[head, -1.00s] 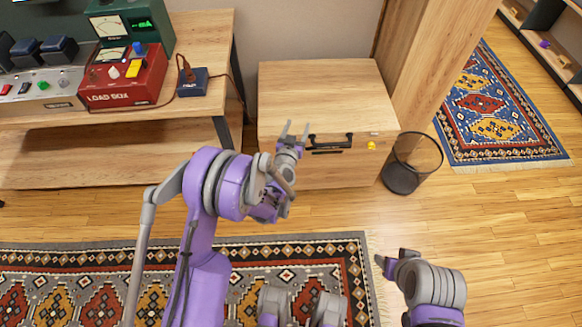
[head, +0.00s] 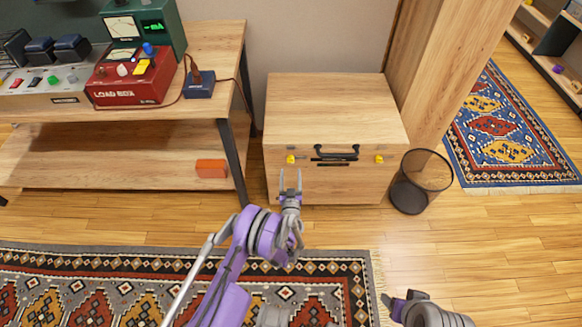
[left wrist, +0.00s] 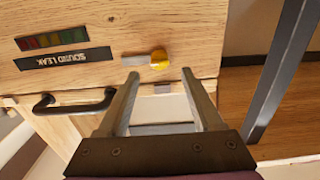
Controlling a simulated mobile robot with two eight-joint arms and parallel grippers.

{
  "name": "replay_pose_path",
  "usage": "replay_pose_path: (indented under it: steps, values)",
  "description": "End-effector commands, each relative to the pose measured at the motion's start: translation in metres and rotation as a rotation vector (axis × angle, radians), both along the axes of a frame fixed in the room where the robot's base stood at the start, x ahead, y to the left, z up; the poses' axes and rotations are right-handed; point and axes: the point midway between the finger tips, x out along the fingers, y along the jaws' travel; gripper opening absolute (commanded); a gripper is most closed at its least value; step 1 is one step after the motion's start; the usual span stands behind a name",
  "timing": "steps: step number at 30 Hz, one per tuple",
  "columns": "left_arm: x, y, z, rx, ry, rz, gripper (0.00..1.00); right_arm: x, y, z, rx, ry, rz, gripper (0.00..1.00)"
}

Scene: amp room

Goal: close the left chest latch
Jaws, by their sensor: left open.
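A wooden chest (head: 335,110) stands against the wall with its lid down. Its left latch (head: 290,159) has a yellow tab on the front face, left of the black handle (head: 336,152). My left gripper (head: 290,177) is open and empty, just below that latch in the head view. In the left wrist view, which is upside down, the yellow tab and grey plate of the latch (left wrist: 158,58) lie beyond and between the open fingertips (left wrist: 160,73). I see no contact. My right gripper (head: 391,300) is partly in view at the bottom, its finger opening unclear.
The right latch (head: 379,159) is on the same front face. A wire basket (head: 421,181) stands right of the chest. A wooden bench (head: 205,108) with a red load box (head: 128,83) is at left, its dark leg near the chest.

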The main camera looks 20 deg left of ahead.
Motion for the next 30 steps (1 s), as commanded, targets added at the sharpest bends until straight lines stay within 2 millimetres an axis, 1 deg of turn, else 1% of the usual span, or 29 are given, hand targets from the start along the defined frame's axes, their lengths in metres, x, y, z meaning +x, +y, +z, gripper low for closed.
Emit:
replay_pose_path:
  steps: [1, 3, 6, 9, 12, 19, 20, 21, 29, 30]
  values:
    - [0.010, 0.003, -0.001, 0.002, 0.001, 0.000, 0.67, 0.000, 0.000, -0.001, 0.000, 0.000, 0.000, 0.62]
    - [0.021, 0.006, -0.001, 0.001, 0.001, 0.000, 0.67, 0.000, 0.000, -0.002, 0.000, 0.001, 0.000, 0.62]
    - [0.033, 0.009, -0.001, 0.000, 0.001, -0.001, 0.67, 0.000, 0.000, -0.004, 0.000, 0.001, 0.000, 0.62]
    - [0.041, 0.011, 0.000, 0.001, 0.000, -0.001, 0.67, 0.000, 0.000, -0.004, 0.000, 0.001, 0.000, 0.62]
    - [0.044, 0.013, 0.000, 0.001, 0.000, -0.001, 0.67, 0.000, 0.000, -0.004, 0.000, 0.001, 0.000, 0.62]
    - [0.045, 0.013, 0.000, 0.001, 0.000, -0.001, 0.67, 0.000, 0.000, -0.004, 0.000, 0.001, 0.000, 0.62]
    - [0.045, 0.013, 0.000, 0.001, 0.000, -0.001, 0.65, 0.000, 0.000, -0.004, 0.000, 0.001, 0.000, 0.62]
    - [0.045, 0.013, 0.000, 0.001, 0.000, -0.001, 0.58, 0.000, 0.000, -0.004, 0.000, 0.001, 0.000, 0.62]
    - [0.045, 0.012, 0.000, 0.000, 0.000, -0.001, 0.11, 0.000, 0.000, -0.004, 0.000, 0.001, 0.000, 0.62]
    - [0.045, 0.012, 0.000, 0.000, 0.000, -0.001, 0.04, 0.000, 0.000, -0.004, 0.000, 0.001, 0.000, 0.62]
